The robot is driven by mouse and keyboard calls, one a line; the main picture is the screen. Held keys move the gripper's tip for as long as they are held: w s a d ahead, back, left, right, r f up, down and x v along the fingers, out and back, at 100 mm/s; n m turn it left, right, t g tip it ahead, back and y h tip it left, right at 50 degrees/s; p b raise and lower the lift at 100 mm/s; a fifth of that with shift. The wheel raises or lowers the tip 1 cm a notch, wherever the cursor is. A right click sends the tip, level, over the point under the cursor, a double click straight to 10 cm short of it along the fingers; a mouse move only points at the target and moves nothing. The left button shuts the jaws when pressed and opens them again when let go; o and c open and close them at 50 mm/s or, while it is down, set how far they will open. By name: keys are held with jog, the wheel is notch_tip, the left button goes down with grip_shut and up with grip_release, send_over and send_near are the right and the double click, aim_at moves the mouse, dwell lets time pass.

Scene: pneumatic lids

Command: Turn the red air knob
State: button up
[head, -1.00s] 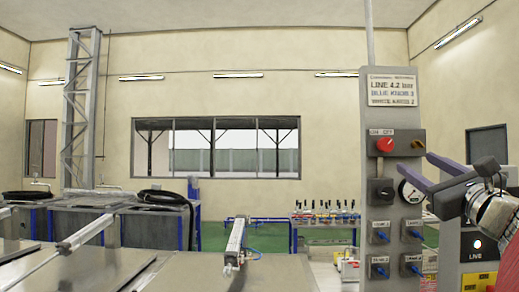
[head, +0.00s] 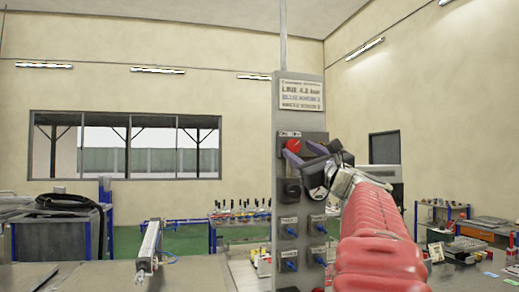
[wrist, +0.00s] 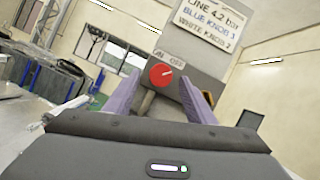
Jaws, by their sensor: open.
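The red air knob (head: 293,146) is round and sits high on the front of a grey control panel (head: 313,119), under a white sign. In the wrist view the red knob (wrist: 161,75) shows a white pointer mark and lies between the two purple fingers of my gripper (wrist: 160,82), seen from behind them. In the head view my gripper (head: 303,153) is open, at the panel's upper part close to the knob, and partly covers its lower edge. I cannot tell whether the fingers touch it.
A black knob (head: 292,188) is below the red one, and several blue knobs (head: 289,265) are lower on the panel. A sign (head: 301,95) is above. A cylinder on a bench (head: 149,247) stands to the left. A cluttered workbench (head: 441,207) is at the right.

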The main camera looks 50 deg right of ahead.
aim_at(294, 147)
jog(key=shift+x, duration=1.65)
